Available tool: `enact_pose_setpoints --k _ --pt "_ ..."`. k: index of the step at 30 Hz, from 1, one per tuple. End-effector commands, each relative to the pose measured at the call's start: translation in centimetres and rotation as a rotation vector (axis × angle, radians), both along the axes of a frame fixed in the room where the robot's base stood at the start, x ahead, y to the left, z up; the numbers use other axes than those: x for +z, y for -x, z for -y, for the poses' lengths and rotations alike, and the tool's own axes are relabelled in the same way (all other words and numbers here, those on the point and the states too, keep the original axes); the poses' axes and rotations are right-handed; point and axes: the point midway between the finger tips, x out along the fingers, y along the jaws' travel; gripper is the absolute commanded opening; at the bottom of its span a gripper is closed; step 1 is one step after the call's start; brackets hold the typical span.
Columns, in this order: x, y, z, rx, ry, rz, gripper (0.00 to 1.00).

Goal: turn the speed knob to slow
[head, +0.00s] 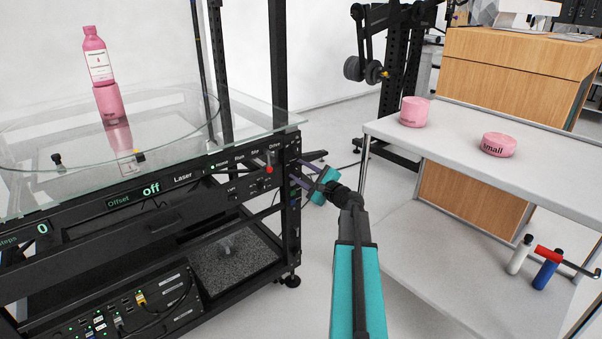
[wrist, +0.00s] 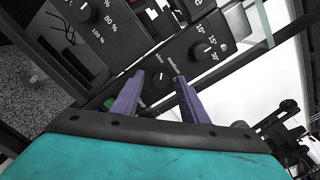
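In the wrist view, a small round black knob (wrist: 161,79) sits on a dark panel, with small white labels around it, one of which appears to read "medium". My gripper (wrist: 159,80) has its two purple fingers spread, one on each side of this knob, with gaps between. How far the fingertips stand from the panel is hard to tell. In the head view, my gripper (head: 297,174) is at the right end of the black turntable rack's control panel (head: 182,193). The speed knob is too small to make out there.
Other knobs with percent labels (wrist: 87,12) and degree labels (wrist: 198,52) flank this one. A glass top (head: 240,122) above the panel carries a pink bottle (head: 96,60) on a pink stand. A white table (head: 450,137) with pink discs stands at right.

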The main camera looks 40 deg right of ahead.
Motion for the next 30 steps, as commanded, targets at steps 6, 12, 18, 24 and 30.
enact_pose_setpoints --k 6,12,18,24,30 --pt "0.0 0.8 0.0 0.0 -0.001 0.0 0.4" --pt "0.1 2.7 -0.1 -0.001 0.0 0.0 0.4" --pt "0.2 5.6 -0.1 -0.003 0.0 0.0 0.4" --pt "0.1 8.6 -0.1 -0.002 -0.001 -0.001 0.4" --pt "0.1 11.5 -0.1 -0.001 0.0 0.0 0.4"
